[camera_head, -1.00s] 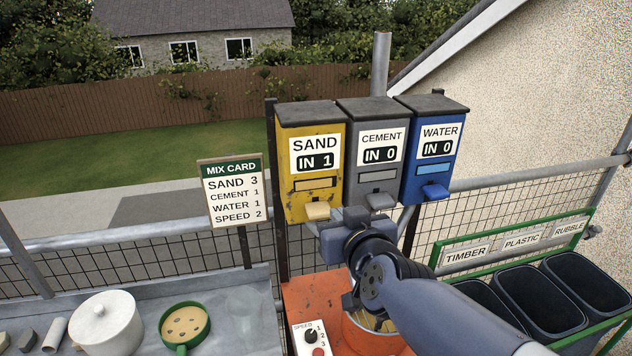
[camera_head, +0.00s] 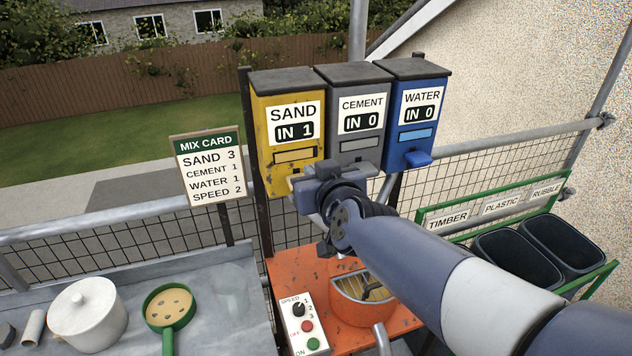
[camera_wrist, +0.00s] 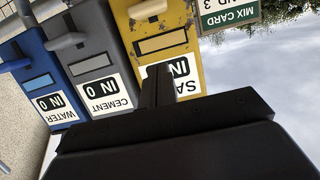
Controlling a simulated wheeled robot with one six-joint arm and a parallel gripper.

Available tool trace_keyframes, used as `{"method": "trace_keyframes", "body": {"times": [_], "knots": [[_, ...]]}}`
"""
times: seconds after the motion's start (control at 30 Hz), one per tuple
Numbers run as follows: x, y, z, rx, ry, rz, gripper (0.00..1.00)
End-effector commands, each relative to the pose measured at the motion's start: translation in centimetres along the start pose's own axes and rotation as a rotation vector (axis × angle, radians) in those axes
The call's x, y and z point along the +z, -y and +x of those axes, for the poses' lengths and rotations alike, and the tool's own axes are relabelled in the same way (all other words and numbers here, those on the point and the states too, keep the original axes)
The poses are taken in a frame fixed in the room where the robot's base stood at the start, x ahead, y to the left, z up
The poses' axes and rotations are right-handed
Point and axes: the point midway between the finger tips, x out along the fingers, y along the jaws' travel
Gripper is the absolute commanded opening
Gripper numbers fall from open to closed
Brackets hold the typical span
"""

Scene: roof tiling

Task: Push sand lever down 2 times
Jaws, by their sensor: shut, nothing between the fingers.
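The yellow sand dispenser (camera_head: 289,130) reads "IN 1" and stands left of the grey cement and blue water ones. Its pale sand lever (camera_wrist: 147,9) shows at the top of the wrist view, which is upside down; in the head view my gripper hides most of it. My gripper (camera_wrist: 157,72) is shut and empty, its fingers overlapping the sand label in the wrist view. In the head view its body (camera_head: 318,187) is at the lower front of the sand and cement dispensers. Contact with the lever cannot be told.
The cement dispenser (camera_head: 358,118) and water dispenser (camera_head: 416,112) both read "IN 0". The mix card (camera_head: 209,168) asks for sand 3, cement 1, water 1, speed 2. An orange mixer drum (camera_head: 352,306) and speed panel (camera_head: 304,325) sit below. Black bins (camera_head: 515,258) stand right.

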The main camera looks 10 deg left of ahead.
Motion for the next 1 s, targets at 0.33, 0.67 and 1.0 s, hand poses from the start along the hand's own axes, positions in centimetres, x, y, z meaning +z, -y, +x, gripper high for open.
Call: {"method": "trace_keyframes", "body": {"times": [0.33, 0.67, 1.0], "knots": [[0.2, 0.0, 6.2, 0.001, 0.002, 0.0, 0.0], [3.5, 0.0, 7.5, 0.001, 0.002, 0.001, 0.0], [3.9, 0.0, 7.6, 0.0, 0.0, 0.001, 0.0]]}}
